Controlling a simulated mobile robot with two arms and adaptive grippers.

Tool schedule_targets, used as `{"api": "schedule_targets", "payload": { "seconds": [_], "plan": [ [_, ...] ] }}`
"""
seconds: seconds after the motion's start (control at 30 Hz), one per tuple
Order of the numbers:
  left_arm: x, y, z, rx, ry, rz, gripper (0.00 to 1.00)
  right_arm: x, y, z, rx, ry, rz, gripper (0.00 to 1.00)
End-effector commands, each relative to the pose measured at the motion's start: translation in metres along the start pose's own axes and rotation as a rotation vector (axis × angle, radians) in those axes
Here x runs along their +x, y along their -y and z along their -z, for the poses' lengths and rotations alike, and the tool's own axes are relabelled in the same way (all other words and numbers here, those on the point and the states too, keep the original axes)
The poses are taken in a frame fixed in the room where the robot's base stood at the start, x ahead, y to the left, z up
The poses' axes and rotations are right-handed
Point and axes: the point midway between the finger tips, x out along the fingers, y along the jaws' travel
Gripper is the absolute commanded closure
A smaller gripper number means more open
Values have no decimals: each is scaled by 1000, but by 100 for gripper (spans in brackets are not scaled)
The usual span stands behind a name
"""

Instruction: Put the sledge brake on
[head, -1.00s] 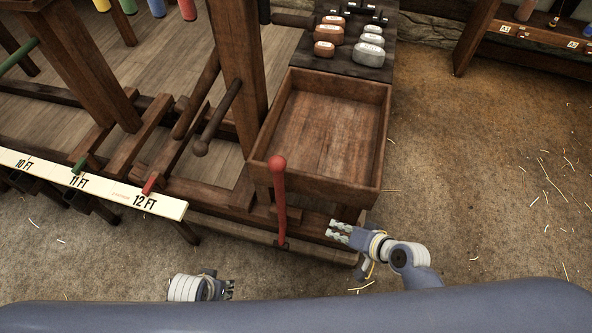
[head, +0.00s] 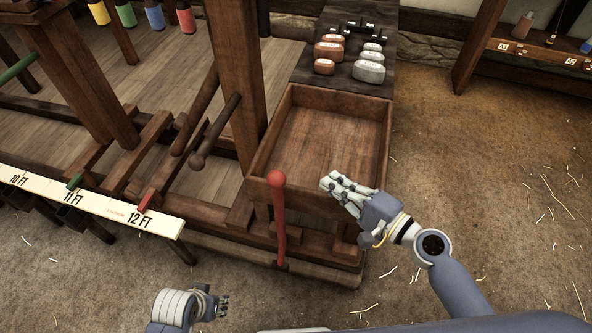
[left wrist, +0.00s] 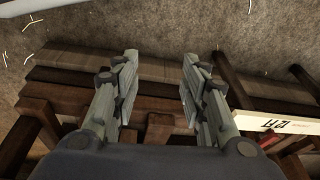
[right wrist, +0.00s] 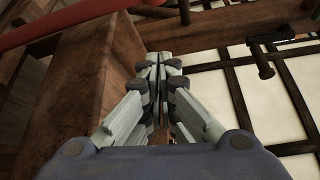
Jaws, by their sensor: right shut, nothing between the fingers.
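A red lever (head: 278,215), which looks like the sledge brake, stands nearly upright in front of the wooden tray on the sledge frame. It also crosses the top left of the right wrist view (right wrist: 60,30). My right gripper (head: 328,183) is shut and empty, at the tray's front wall, to the right of the lever's upper end and apart from it. Its fingertips (right wrist: 160,62) meet in the right wrist view. My left gripper (head: 222,305) is low at the bottom of the head view. Its fingers are apart with nothing between them in the left wrist view (left wrist: 160,85).
The empty wooden tray (head: 330,135) sits behind the lever, with several copper and silver weights (head: 350,55) beyond it. A white length scale (head: 90,200) with red and green pegs runs along the left. Straw-strewn floor at right (head: 490,200) is clear.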

Motion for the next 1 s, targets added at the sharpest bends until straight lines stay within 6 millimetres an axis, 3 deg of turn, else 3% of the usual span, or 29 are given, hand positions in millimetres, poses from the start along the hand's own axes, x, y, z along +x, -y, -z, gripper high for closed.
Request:
{"api": "schedule_targets", "payload": {
  "seconds": [0.27,0.67,1.0],
  "plan": [
    [13,-1,-6,1,10,-1,60,22,3,0,-1,0,3,100],
    [44,-2,-22,4,27,-4,60,103,2,0,-1,1,3,100],
    [75,-4,-47,8,50,-7,60,90,1,-30,0,0,-1,100]
  ]
}}
